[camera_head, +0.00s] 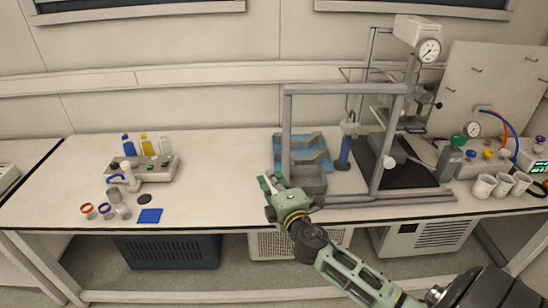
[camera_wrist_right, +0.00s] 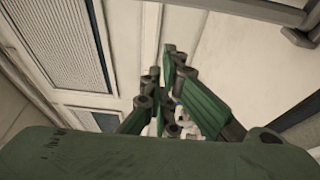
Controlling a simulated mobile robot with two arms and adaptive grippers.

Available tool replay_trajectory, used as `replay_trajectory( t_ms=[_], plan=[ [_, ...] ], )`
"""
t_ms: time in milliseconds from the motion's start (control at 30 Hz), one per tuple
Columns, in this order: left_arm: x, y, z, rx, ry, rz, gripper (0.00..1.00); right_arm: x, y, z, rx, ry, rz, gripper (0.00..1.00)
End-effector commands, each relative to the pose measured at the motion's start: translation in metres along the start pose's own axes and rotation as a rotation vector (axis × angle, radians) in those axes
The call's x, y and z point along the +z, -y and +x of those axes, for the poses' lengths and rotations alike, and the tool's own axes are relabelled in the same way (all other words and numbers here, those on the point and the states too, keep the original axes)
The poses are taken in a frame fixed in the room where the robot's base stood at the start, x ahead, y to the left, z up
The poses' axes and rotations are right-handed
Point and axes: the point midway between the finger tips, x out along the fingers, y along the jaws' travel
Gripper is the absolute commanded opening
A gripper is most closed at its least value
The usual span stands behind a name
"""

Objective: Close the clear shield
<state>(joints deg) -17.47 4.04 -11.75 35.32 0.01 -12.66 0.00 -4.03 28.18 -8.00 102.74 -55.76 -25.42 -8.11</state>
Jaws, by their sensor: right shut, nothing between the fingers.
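A grey metal frame (camera_head: 345,89) stands on the right half of the bench, around the reactor stand. Its clear panel is hard to make out, so I cannot tell exactly how far the shield is open. My right gripper (camera_head: 268,182) is at the bench's front edge, left of the frame's lower left part and in front of the blue tray. It looks apart from the frame. In the right wrist view its green fingers (camera_wrist_right: 165,72) are shut with nothing between them. A grey bar (camera_wrist_right: 240,9) shows at the top right there. My left gripper is not in view.
A blue tray with grey bins (camera_head: 308,160) sits behind my right gripper. The reactor with a gauge (camera_head: 429,50) stands within the frame. White cups (camera_head: 484,186) are at right. A small device (camera_head: 150,168) and bottles (camera_head: 146,144) are at left. The bench between is clear.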

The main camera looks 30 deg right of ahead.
Motion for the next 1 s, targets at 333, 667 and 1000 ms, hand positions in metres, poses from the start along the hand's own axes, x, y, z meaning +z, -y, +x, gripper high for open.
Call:
replay_trajectory(
  t_ms=[333, 667, 1000],
  plan=[
    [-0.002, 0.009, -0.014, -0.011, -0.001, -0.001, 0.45, -0.001, -0.001, 0.070, -0.002, 0.001, 0.005, 0.00],
    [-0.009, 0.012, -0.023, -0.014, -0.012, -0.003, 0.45, 0.029, 0.002, 0.077, -0.005, 0.000, 0.001, 0.00],
    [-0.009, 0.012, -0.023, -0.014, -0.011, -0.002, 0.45, 0.037, 0.002, 0.074, -0.004, -0.001, 0.005, 0.00]
  ],
)
